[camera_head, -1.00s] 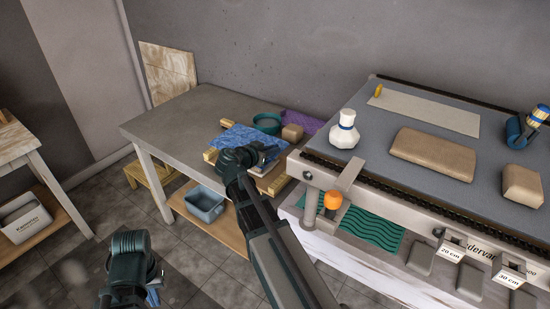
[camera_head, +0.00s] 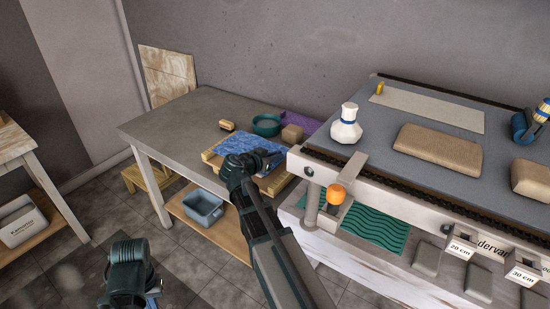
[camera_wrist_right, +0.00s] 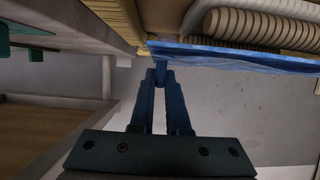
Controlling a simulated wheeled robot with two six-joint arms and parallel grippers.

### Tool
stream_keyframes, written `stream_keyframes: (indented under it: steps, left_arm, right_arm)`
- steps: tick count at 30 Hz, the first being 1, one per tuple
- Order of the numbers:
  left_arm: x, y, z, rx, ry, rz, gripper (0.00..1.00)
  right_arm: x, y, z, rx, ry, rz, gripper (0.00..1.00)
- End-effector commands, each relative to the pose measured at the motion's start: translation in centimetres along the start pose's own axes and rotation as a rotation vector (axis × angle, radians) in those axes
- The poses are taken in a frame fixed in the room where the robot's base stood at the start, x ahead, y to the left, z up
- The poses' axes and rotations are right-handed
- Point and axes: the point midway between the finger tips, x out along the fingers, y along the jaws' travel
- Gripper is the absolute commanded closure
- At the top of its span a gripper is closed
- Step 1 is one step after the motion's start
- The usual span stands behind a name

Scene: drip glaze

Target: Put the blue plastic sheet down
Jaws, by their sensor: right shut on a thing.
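The blue plastic sheet (camera_head: 238,143) lies low over a wooden board (camera_head: 211,158) on the grey table, looking fairly flat. My arm hides part of the sheet and board in the head view. My left gripper (camera_head: 135,285) hangs low at the bottom left, away from the sheet; its fingers are too hidden to judge.
On the grey table (camera_head: 165,125) are a small wooden-backed tool (camera_head: 227,125), a teal bowl (camera_head: 267,125), a tan block (camera_head: 292,133) and purple cloth (camera_head: 303,121). The slab roller bed (camera_head: 370,130) stands close on the right. The table's left part is clear.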

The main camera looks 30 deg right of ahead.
Motion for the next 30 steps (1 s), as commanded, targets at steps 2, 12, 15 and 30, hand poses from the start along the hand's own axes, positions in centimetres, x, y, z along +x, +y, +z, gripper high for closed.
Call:
stream_keyframes:
  steps: [2,12,15,30]
  left_arm:
    - [0.44,0.04,-0.03,0.0,0.0,0.0,1.0]
    - [1.11,0.11,-0.06,0.0,0.0,0.0,1.0]
    - [1.07,0.1,-0.06,0.0,0.0,0.0,1.0]
    - [0.34,0.03,-0.02,0.0,0.0,0.0,1.0]
  right_arm:
    - [0.16,-0.01,0.41,0.0,0.0,0.0,1.0]
    - [0.42,0.0,1.03,0.0,0.0,0.0,1.0]
    - [0.4,0.01,0.99,0.0,0.0,0.0,0.75]
    - [0.12,0.0,0.31,0.0,0.0,0.0,0.56]
